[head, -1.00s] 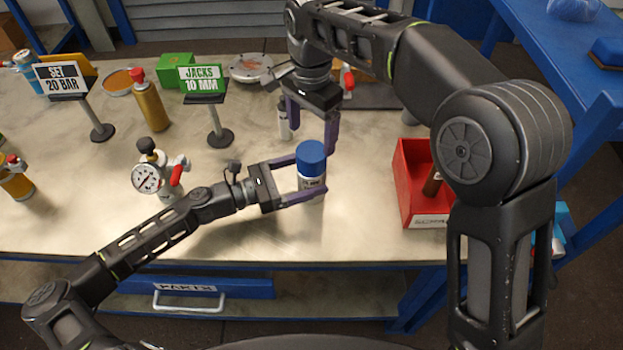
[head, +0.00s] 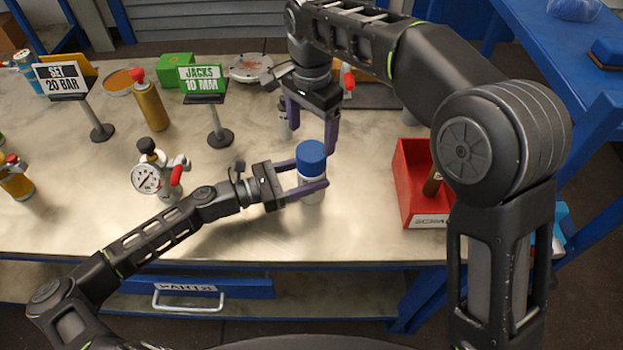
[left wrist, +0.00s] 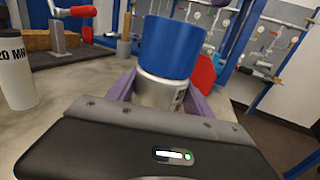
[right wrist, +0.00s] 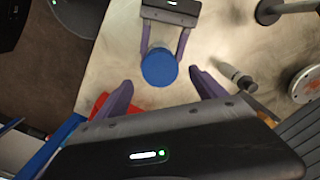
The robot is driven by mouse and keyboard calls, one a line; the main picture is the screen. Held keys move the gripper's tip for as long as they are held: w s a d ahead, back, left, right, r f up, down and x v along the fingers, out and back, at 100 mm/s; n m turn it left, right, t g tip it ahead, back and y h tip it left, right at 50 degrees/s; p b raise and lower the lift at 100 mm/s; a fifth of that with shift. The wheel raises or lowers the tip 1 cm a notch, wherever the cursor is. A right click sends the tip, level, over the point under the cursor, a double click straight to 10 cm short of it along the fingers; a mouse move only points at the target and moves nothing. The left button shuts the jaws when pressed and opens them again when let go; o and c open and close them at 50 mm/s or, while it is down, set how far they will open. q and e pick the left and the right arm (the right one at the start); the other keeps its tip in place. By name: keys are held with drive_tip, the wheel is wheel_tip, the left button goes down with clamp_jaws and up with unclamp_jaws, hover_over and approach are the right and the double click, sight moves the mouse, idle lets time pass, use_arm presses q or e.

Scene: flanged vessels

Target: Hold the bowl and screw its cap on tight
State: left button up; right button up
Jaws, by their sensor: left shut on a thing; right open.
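The bowl (head: 312,179) is a pale grey-white cylinder, upright at the middle of the bench. The blue cap (head: 311,153) sits level on top of it; how far it is threaded cannot be seen. My left gripper (head: 313,187) is shut on the bowl below the cap, one finger on each side. The left wrist view shows the cap (left wrist: 172,47) above the bowl (left wrist: 158,92). My right gripper (head: 311,138) is open and points down over the cap. In the right wrist view the cap (right wrist: 158,67) lies between its spread fingers, apart from both.
A red bin (head: 408,190) stands to the right. A gauge regulator (head: 148,179) is left of the bowl, with a green sign (head: 203,84) behind. A small pale bottle (right wrist: 236,75) stands behind the bowl. The bench front is mostly clear.

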use_arm(q)
clamp_jaws()
use_arm(e)
drive_tip(key=shift+n, duration=0.3)
